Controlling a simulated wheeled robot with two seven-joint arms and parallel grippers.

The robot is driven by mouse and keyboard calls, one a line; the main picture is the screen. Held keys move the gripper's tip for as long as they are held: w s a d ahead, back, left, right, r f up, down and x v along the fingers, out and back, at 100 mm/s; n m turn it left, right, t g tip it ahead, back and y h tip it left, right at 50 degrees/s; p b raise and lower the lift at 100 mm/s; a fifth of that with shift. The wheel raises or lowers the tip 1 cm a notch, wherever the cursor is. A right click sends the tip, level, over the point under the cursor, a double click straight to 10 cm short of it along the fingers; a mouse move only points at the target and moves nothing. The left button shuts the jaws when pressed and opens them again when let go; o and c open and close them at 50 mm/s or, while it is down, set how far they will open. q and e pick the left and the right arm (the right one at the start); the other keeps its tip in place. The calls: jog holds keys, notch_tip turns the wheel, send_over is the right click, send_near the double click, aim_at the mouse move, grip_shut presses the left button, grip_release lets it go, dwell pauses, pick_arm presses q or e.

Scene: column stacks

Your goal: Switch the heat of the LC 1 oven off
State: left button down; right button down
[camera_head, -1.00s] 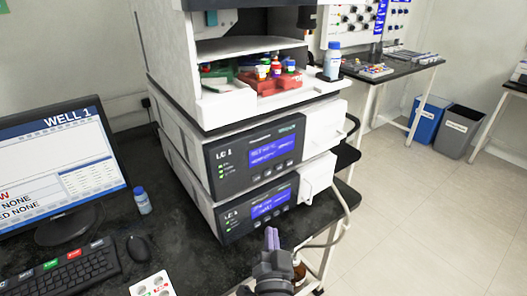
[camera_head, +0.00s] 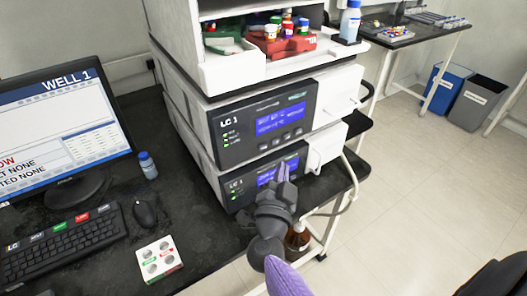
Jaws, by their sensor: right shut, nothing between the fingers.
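A stack of LC 1 units stands on the black bench. The upper LC 1 unit (camera_head: 232,147) has a dark front panel with a lit blue screen, green lights and a row of small buttons. The lower LC 1 unit (camera_head: 236,199) has a similar panel. I cannot read which unit is the oven. My right gripper (camera_head: 282,172) is shut and empty, its fingers pointing up in front of the lower panel. It hides part of that panel's screen and its buttons. I cannot tell whether it touches the panel. My left gripper is not in view.
A tray of vials (camera_head: 282,45) sits above the units. A brown bottle (camera_head: 298,237) stands below my right wrist. Open floor lies at right.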

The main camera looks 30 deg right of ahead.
aim_at(270, 142)
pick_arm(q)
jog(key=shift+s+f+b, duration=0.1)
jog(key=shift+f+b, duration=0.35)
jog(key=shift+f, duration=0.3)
pick_arm(e)
jog(key=shift+w+a, duration=0.15)
jog(key=shift+w, duration=2)
jog(key=shift+w, duration=0.4)
jog(key=shift+w, duration=0.4)
dwell(0.3)
jog(key=shift+s+r+p, duration=0.15)
jog(key=shift+s+p, duration=0.45)
jog(key=shift+s, duration=0.05)
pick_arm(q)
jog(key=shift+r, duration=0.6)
pick_arm(e)
jog(key=shift+s, duration=0.15)
